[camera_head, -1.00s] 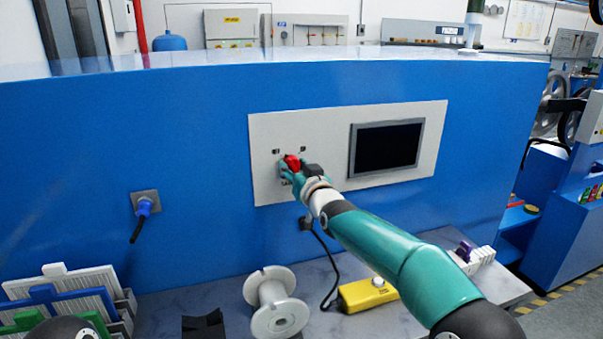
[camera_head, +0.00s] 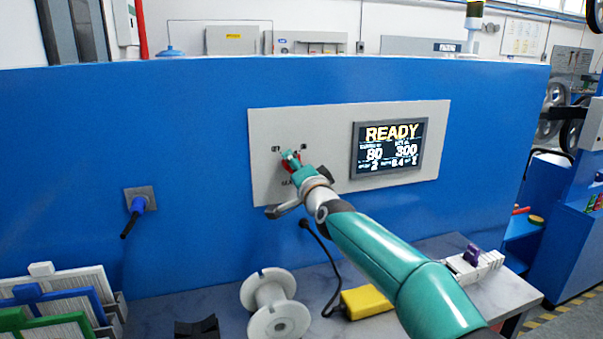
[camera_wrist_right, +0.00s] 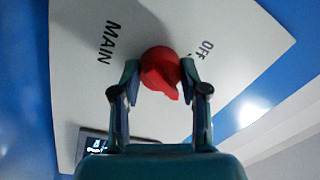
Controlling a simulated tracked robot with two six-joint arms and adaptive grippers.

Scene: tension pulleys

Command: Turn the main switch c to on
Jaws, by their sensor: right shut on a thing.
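The main switch is a red rotary knob (camera_wrist_right: 160,72) on the light grey panel (camera_head: 335,184); it also shows in the head view (camera_head: 292,167), partly hidden by my gripper. My right gripper (camera_head: 290,160) is at the knob. In the wrist view my right gripper's fingers (camera_wrist_right: 160,80) are shut on the knob, one on each side. The labels "MAIN" and "OFF" are readable beside it in the wrist view; no other label is readable there. The screen (camera_head: 389,148) on the panel is lit and reads "READY". My left gripper is not in view.
A white spool (camera_head: 274,305), a yellow box (camera_head: 366,302) and a black cable stand or lie on the bench below the panel. Coloured racks (camera_head: 60,305) stand at lower left.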

